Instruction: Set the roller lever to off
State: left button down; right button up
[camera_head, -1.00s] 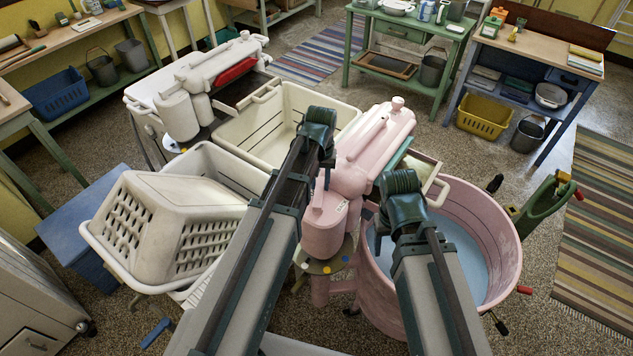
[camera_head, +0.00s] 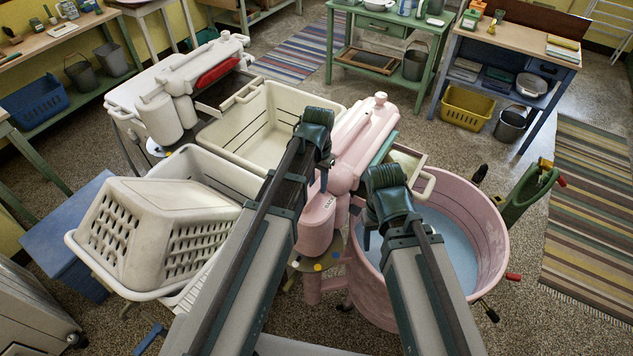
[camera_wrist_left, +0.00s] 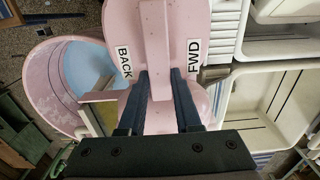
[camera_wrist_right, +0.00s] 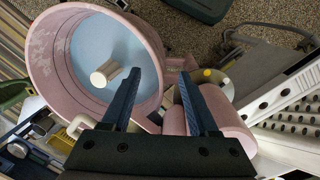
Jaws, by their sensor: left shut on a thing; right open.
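The pink wringer head (camera_head: 350,145) stands beside the pink tub (camera_head: 480,210) in the head view. In the left wrist view a pink bar, the roller lever (camera_wrist_left: 158,50), stands between a BACK label (camera_wrist_left: 124,62) and an FWD label (camera_wrist_left: 195,60), roughly midway. My left gripper (camera_wrist_left: 160,74) has a finger on each side of this lever and is shut on it. In the head view its arm hides the fingertips. My right gripper (camera_wrist_right: 158,72) is open and empty, over the tub's rim and beside pink rollers or cylinders (camera_wrist_right: 225,115).
A second, white wringer washer (camera_head: 185,85) stands at the upper left. A cream rinse tub (camera_head: 265,130) and an upturned white basket (camera_head: 150,225) lie left of the pink washer. A green handle-like part (camera_head: 525,195) stands right of the tub. Floor is free toward the striped rug (camera_head: 590,210).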

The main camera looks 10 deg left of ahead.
aim_at(318, 185)
dwell(0.3)
pick_arm(q)
jog(key=c, duration=0.6)
grip_release()
jog(key=shift+r, duration=0.15)
notch_tip(318, 185, up, 14)
jog(key=p, duration=1.4)
jog(key=shift+f, duration=0.2)
jog(key=shift+f, duration=0.1)
